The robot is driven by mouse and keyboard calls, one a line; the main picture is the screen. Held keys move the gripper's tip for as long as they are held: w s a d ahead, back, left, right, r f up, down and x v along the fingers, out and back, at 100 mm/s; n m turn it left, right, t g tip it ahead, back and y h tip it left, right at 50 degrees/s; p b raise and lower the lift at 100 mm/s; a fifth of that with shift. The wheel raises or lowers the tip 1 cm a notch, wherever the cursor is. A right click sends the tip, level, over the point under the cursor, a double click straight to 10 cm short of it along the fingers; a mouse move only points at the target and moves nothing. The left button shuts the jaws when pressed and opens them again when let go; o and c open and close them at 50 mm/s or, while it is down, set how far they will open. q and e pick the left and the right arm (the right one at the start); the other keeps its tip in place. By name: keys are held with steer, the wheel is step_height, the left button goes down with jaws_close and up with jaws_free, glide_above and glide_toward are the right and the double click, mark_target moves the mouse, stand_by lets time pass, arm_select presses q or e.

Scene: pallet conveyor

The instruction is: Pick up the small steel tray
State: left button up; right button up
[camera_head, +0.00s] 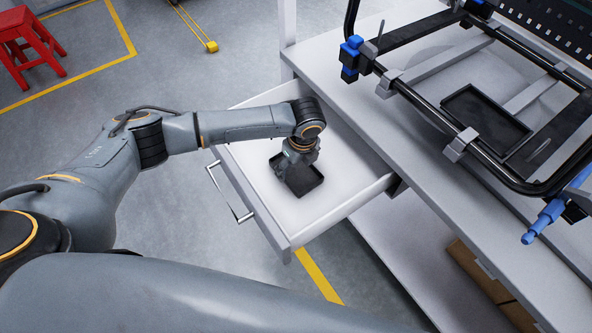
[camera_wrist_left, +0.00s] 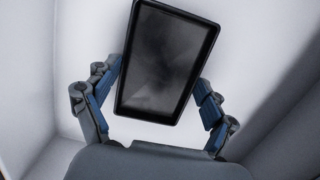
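The small steel tray (camera_head: 306,187) looks dark, rectangular and shallow with a raised rim. It lies in the open white drawer (camera_head: 247,152). In the left wrist view the tray (camera_wrist_left: 166,62) is slightly tilted in the picture and empty. My left gripper (camera_head: 297,165) points down over the tray and hides part of it in the head view. In the wrist view the left gripper (camera_wrist_left: 158,82) is open, with one blue-padded finger beside each long side of the tray. The fingertips are very close to the rim; contact is not clear. My right gripper is not in view.
The drawer's walls surround the tray, with bare floor around it and a metal handle (camera_head: 231,193) in front. The grey workbench (camera_head: 420,150) overhangs the drawer's back. A black frame with clamps (camera_head: 460,143) and another dark tray (camera_head: 485,117) stand on it.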

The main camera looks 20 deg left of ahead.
mark_target(297, 173)
arm_select(q)
steer(key=shift+c, duration=1)
steer(key=shift+r, duration=0.55)
step_height(297, 173, up, 2)
steer(key=shift+s+d+r, duration=0.1)
steer(key=shift+r, duration=0.15)
steer(key=s+d+r+p, duration=0.1)
steer(key=s+d+r, duration=0.2)
steer(key=s+r, duration=0.6)
steer(key=s, duration=0.4)
steer(key=shift+s+d+r, duration=0.2)
steer(key=shift+d, duration=0.05)
